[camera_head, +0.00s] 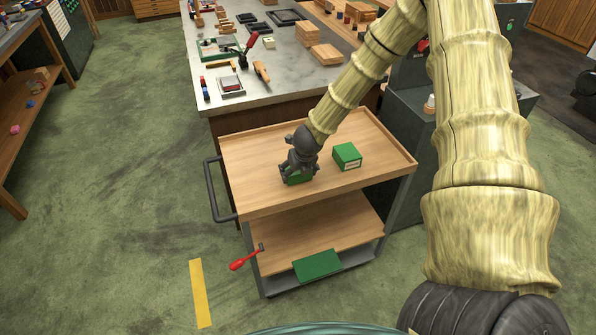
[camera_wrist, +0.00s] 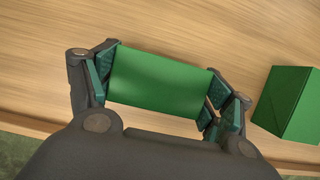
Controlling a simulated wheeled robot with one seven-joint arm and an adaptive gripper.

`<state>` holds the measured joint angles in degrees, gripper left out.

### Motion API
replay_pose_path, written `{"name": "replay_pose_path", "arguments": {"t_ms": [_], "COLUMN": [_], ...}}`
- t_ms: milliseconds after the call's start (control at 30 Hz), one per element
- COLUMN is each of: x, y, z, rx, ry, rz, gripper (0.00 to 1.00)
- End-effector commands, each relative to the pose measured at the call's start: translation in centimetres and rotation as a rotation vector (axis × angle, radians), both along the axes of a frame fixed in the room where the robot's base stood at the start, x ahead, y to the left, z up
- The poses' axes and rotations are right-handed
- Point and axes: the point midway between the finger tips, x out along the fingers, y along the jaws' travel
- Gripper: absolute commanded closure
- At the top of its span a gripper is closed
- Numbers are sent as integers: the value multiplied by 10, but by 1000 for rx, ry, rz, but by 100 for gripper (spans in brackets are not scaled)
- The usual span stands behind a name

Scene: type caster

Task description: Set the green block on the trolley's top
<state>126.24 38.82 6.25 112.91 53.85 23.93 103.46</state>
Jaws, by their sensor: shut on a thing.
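The trolley (camera_head: 315,200) stands in front of the metal-topped bench, with a wooden top that has a raised rim. My gripper (camera_head: 297,176) is low over the left part of the trolley's top and is shut on a green block (camera_head: 298,179). In the wrist view the green block (camera_wrist: 160,82) sits between both finger pads of my gripper (camera_wrist: 163,88), with the wood close beneath. Whether the block touches the wood cannot be told. A second green block, box-shaped with a pale label (camera_head: 347,156), rests on the top to the right; it also shows in the wrist view (camera_wrist: 290,103).
A dark handle (camera_head: 213,190) juts from the trolley's left side. The bench (camera_head: 280,60) behind carries tools and wooden blocks. Floor at left is mostly clear.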

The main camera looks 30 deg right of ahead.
Motion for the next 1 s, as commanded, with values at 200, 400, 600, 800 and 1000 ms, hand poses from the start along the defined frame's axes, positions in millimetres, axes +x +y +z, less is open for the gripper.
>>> {"name": "replay_pose_path", "arguments": {"t_ms": [200,400,600,800,1000], "x": [0,0,0,0,-5], "y": [0,0,0,0,2], "z": [-4,-3,-3,2,15], "rx": [0,0,0,0,1], "ry": [0,0,0,0,-1], "rz": [-1,-1,0,0,0], "gripper": [47,0,0,0,0]}}
